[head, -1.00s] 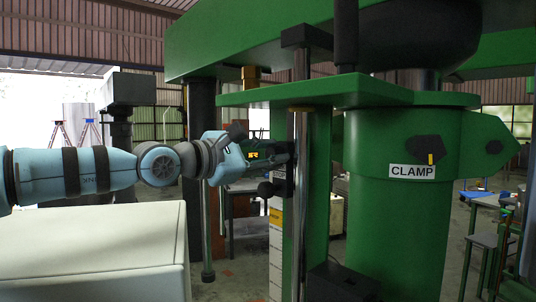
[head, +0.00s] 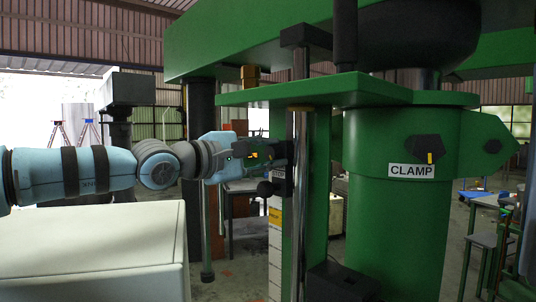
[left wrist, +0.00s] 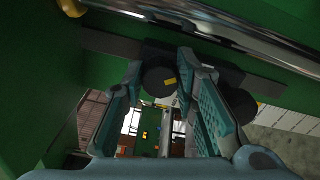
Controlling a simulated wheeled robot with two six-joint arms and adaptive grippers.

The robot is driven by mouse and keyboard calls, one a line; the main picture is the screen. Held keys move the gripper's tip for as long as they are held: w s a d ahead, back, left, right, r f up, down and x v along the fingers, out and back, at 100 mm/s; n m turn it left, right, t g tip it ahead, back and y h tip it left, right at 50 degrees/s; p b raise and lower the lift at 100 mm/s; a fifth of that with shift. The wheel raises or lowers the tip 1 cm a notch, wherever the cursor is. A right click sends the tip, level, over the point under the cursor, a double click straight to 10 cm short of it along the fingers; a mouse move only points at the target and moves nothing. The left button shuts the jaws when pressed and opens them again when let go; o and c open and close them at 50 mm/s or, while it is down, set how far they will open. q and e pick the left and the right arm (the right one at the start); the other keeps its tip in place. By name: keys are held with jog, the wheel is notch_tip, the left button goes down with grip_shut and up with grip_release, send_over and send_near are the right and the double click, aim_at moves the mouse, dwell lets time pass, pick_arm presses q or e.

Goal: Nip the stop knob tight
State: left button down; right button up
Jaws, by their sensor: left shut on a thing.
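The stop knob (left wrist: 158,82) is a dark round knob with a yellow mark, seen between my left fingers in the left wrist view. My left gripper (left wrist: 161,72) is shut on it, with one finger pad on each side. In the head view my left gripper (head: 279,152) comes in from the left against the dark stop block on the bright vertical rod (head: 299,215); the knob is mostly hidden there by the fingers. A STOP label (head: 278,174) shows partly below the fingers. My right gripper is not in view.
A black ball (head: 266,188) sticks out just below the gripper; a dark round part (left wrist: 237,106) lies beside the right finger. A green plate (head: 330,90) overhangs the fingers. The green column with the CLAMP label (head: 411,171) and its knob (head: 427,148) stands to the right.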

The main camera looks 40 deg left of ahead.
pick_arm(q)
jog(key=c, duration=1.3)
grip_release()
